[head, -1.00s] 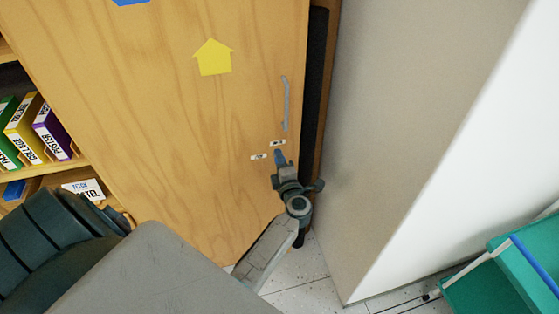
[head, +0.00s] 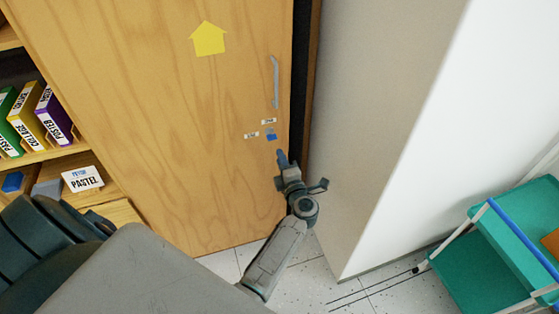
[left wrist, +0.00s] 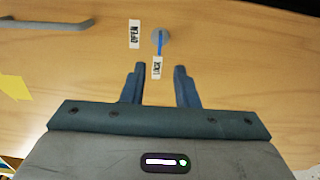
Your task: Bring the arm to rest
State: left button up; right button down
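My left gripper (head: 283,158) is in front of the wooden cabinet door (head: 170,130), just below the round lock knob (head: 270,135) in the head view. In the left wrist view the two blue-grey fingers of this gripper (left wrist: 160,73) stand apart with nothing between them. The knob (left wrist: 161,37) there is grey with a blue bar pointing at the LOCK label (left wrist: 156,68). The OPEN label (left wrist: 135,33) is to its left. The fingertips look clear of the knob. My right gripper is not in view.
A grey door handle (head: 276,82) is above the knob. A wall (head: 375,130) stands close on the right. A teal cart (head: 490,255) is at lower right. Shelves with coloured boxes (head: 40,112) are at left. Floor shows between cabinet and cart.

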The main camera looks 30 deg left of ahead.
pick_arm(q)
jog(key=s+d+f+m+t+h, duration=0.2)
jog(key=s+f+m+h, duration=0.15)
jog(key=f+m, duration=0.5)
jog(key=s+d+f+m+t+h, duration=0.15)
jog(key=f+m+h, duration=0.3)
jog(key=f, duration=0.65)
jog(key=s+d+f+m+g+h, duration=0.1)
jog(key=s+f+m+g+h, duration=0.1)
jog(key=s+f+m, duration=0.35)
jog(key=s+d+f+m+g+h, duration=0.2)
jog(key=s+f, duration=0.4)
jog(key=f, duration=0.4)
jog(key=s+a+f+m+g, duration=0.2)
jog(key=s+f, duration=0.3)
jog(key=s, duration=0.6)
jog(key=s+a+f+m+g, duration=0.1)
jog(key=s+f+m+g, duration=0.2)
jog(key=s, duration=0.9)
jog(key=s+a+f+m+g, duration=0.2)
jog(key=s+f+g, duration=0.3)
jog(key=s, duration=0.7)
notch_tip(320, 180, down, 2)
jog(key=shift+s+a+f+m+h, duration=0.15)
jog(key=shift+a+f+m+h, duration=0.1)
jog(key=shift+a+m+h, duration=0.15)
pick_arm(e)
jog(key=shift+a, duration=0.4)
